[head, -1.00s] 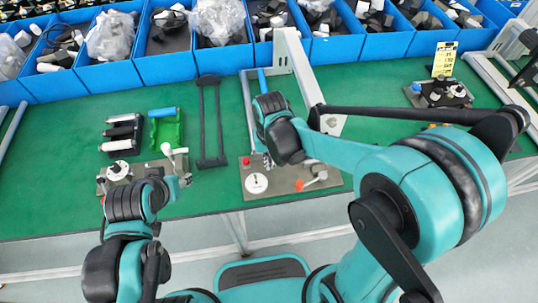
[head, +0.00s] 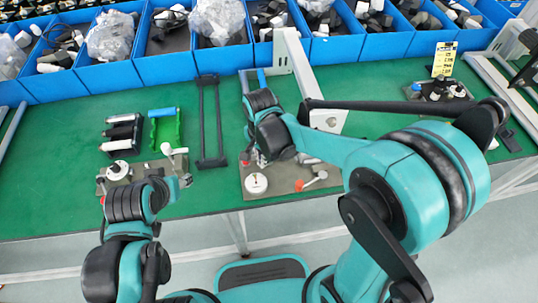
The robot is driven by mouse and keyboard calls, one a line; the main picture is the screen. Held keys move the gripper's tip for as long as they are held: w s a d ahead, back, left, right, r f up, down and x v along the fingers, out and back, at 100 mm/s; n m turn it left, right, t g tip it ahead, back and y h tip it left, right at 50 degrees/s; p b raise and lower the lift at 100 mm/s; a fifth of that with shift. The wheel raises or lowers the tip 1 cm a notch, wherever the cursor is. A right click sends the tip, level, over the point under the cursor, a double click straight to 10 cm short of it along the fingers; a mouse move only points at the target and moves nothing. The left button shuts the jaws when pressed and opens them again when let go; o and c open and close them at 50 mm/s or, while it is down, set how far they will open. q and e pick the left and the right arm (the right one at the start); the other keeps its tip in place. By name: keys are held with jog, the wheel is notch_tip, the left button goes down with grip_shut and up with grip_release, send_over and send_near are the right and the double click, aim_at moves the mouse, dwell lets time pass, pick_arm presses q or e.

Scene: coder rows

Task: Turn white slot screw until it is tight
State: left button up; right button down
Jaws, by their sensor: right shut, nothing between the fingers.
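The white slot screw (head: 256,183) is a round white disc with a small dark mark, on the front left of a grey-brown plate (head: 282,187). My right gripper (head: 258,162) hangs just behind the disc, pointing down. It is shut and empty, partly hidden by its own wrist. I cannot tell whether its tips touch anything on the plate. My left gripper (head: 186,181) is by the right end of another plate (head: 128,187) at the left; its fingers are too small to read.
An orange-red handle (head: 301,185) stands right of the disc. A white upright frame (head: 300,75) rises behind the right gripper. A green holder (head: 166,128) and a black rack (head: 122,134) stand at left. Blue bins (head: 220,55) line the back.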

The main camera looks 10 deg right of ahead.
jog(key=m, duration=0.3)
jog(key=shift+w+a+f+m, duration=0.15)
jog(key=shift+w+f+m, duration=0.05)
jog(key=shift+w+m, duration=0.15)
jog(key=m, duration=0.1)
jog(key=w+m, duration=0.1)
jog(key=m, duration=0.1)
jog(key=shift+a+f, duration=0.1)
jog(key=m, duration=0.3)
jog(key=shift+w+r+m, duration=0.2)
jog(key=shift+w+m, duration=0.05)
jog(key=shift+w, duration=0.05)
jog(key=c, duration=2.3)
grip_release()
jog(key=o, duration=0.7)
jog(key=shift+o, duration=0.2)
jog(key=shift+w+f, duration=0.15)
jog(key=shift+w, duration=0.1)
jog(key=shift+s, duration=0.1)
jog(key=shift+s, duration=0.1)
